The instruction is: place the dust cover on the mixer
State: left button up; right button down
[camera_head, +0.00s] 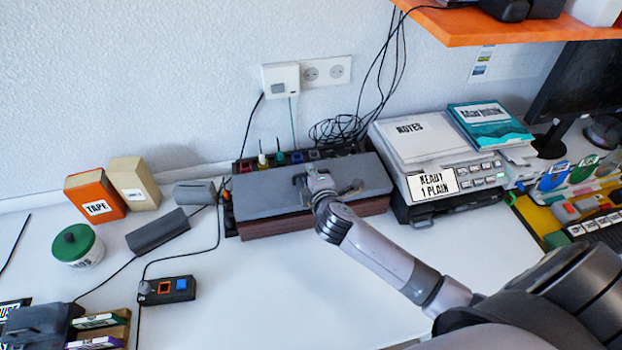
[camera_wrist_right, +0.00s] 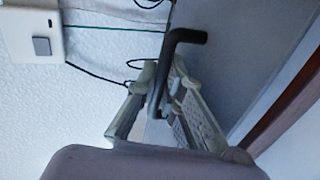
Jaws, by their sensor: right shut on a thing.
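The dust cover (camera_head: 265,191) is a flat grey panel with a dark bent handle (camera_wrist_right: 185,36). It lies over the top of the mixer (camera_head: 290,224), a long box with a brown wooden front against the wall. Whether it rests fully or sits slightly above is hard to tell. My right gripper (camera_head: 318,181) is over the middle of the cover, shut on its handle. In the right wrist view the handle passes between the fingers (camera_wrist_right: 163,78), with the grey cover (camera_wrist_right: 235,50) behind. My left gripper is not in view.
Coloured plugs (camera_head: 280,157) and black cables stand behind the mixer. A grey device with papers (camera_head: 425,140) is close on its right. A grey roll-shaped item (camera_head: 157,230) and a small button box (camera_head: 168,289) lie left. The white table in front is clear.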

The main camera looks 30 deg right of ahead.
jog(key=shift+f, duration=0.95)
jog(key=shift+f, duration=0.15)
jog(key=c, duration=1.7)
grip_release()
jog(key=shift+s+a, duration=0.1)
jog(key=shift+s, duration=0.25)
jog(key=v, duration=1.1)
jog(key=shift+r+b, duration=0.35)
jog(key=shift+r, duration=0.05)
